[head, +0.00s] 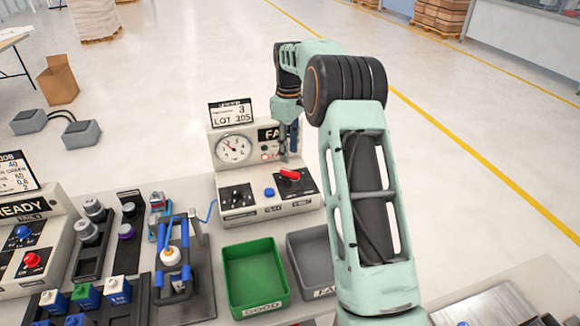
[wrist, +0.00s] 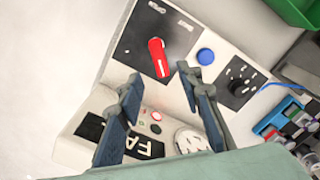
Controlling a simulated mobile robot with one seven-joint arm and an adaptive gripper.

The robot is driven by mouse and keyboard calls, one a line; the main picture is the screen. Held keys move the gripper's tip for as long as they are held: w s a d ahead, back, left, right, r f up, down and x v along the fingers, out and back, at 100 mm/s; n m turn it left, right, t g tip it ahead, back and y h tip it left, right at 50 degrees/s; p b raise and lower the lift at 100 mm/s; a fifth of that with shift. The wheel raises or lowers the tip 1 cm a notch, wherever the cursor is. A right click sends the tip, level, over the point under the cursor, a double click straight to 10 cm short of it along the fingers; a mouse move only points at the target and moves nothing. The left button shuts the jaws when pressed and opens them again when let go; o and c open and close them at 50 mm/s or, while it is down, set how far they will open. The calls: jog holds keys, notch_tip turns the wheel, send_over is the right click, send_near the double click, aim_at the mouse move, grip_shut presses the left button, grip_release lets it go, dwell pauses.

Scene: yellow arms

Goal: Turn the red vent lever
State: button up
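The red vent lever (head: 290,174) sits on a black plate at the right of the beige test console (head: 240,208). In the wrist view the red lever (wrist: 158,58) shows ahead of the fingertips, slightly tilted. My gripper (head: 289,147) hangs above and behind the lever, in front of the console's upright display panel. In the wrist view my gripper (wrist: 160,78) has its two dark blue fingers spread apart, with nothing held between them. The lever looks apart from both fingers, though the exact height gap is hard to tell.
A blue button (head: 269,192) and a black knob (head: 236,196) are left of the lever. A round gauge (head: 233,149) is on the upright panel. A green bin (head: 254,275) and a grey bin (head: 313,262) stand in front. A fixture with blue arms (head: 172,257) stands left.

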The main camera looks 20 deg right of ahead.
aim_at(289, 171)
notch_tip(289, 171, down, 7)
jog(key=shift+f+p, duration=0.1)
jog(key=shift+p, duration=0.25)
grip_shut()
